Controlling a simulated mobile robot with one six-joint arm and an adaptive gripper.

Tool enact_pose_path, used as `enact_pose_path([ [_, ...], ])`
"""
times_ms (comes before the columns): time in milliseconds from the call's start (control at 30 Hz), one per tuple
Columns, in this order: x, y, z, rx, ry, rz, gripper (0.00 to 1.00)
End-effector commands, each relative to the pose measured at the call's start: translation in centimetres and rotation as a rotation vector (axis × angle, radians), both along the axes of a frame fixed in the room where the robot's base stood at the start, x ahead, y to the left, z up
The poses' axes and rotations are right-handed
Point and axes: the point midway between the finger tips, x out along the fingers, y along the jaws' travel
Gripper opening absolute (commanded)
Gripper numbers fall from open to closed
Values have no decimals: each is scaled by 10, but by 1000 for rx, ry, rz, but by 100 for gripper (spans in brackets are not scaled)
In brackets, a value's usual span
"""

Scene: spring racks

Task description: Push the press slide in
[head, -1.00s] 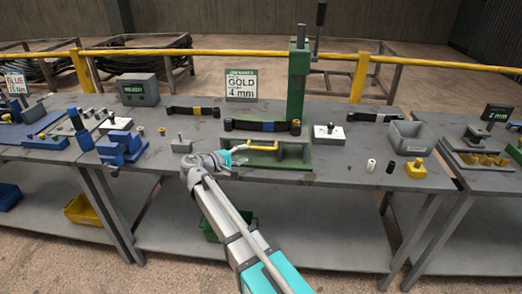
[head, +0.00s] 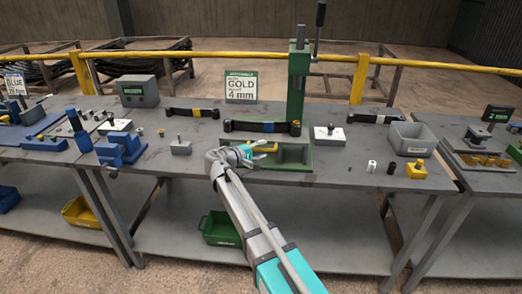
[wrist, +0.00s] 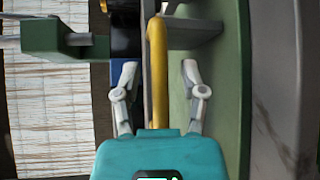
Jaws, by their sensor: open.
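The yellow bar (head: 262,149), which looks like part of the press slide, lies low at the base's left side. In the wrist view the yellow bar (wrist: 157,75) runs lengthwise between my fingers, with a gap on each side. My gripper (head: 252,150) is at the left end of the press base; its fingers (wrist: 160,68) are open. My arm hides part of the base and the bar's near end.
A GOLD 4 mm sign (head: 241,87) stands behind.

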Motion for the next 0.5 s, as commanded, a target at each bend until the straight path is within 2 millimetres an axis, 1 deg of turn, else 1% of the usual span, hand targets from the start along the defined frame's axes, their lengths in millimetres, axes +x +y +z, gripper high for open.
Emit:
enact_pose_path([
  [33, 0, 0, 0, 0, 0, 0, 54],
  [167, 0, 0, 0, 0, 0, 0, 30],
  [200, 0, 0, 0, 0, 0, 0, 22],
  [267, 0, 0, 0, 0, 0, 0, 11],
  [300, 0, 0, 0, 0, 0, 0, 4],
  [333, 0, 0, 0, 0, 0, 0, 0],
  [500, 0, 0, 0, 0, 0, 0, 0],
])
